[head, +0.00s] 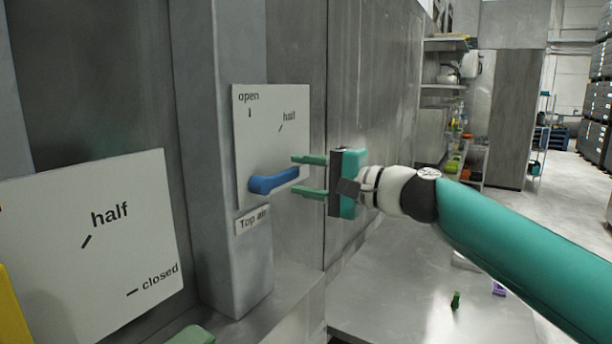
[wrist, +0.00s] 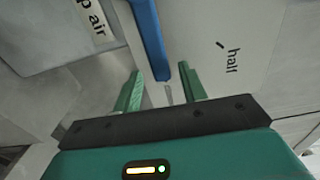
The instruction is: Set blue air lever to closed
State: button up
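The blue air lever (head: 273,181) is on a white panel (head: 272,122) marked "open" and "half", above a "Top air" label (head: 252,220). Its handle points right, nearly level and slightly up, well below the "half" mark. No "closed" mark shows on this panel. My gripper (head: 294,175) is open at the right of the lever, with one green finger above the handle's free end and one below. In the wrist view the blue lever (wrist: 149,38) comes down from the top, and its end lies between the fingertips (wrist: 161,72). I see no clear contact.
A second white panel (head: 95,240) with "half" and "closed" marks stands at the near left, with a yellow part (head: 12,312) at its edge. A grey post (head: 222,150) carries the lever panel. Shelves (head: 447,90) stand far back; open floor lies at right.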

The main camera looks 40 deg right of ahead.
jog(key=shift+s, duration=0.1)
jog(key=v, duration=1.3)
jog(key=shift+s, duration=0.3)
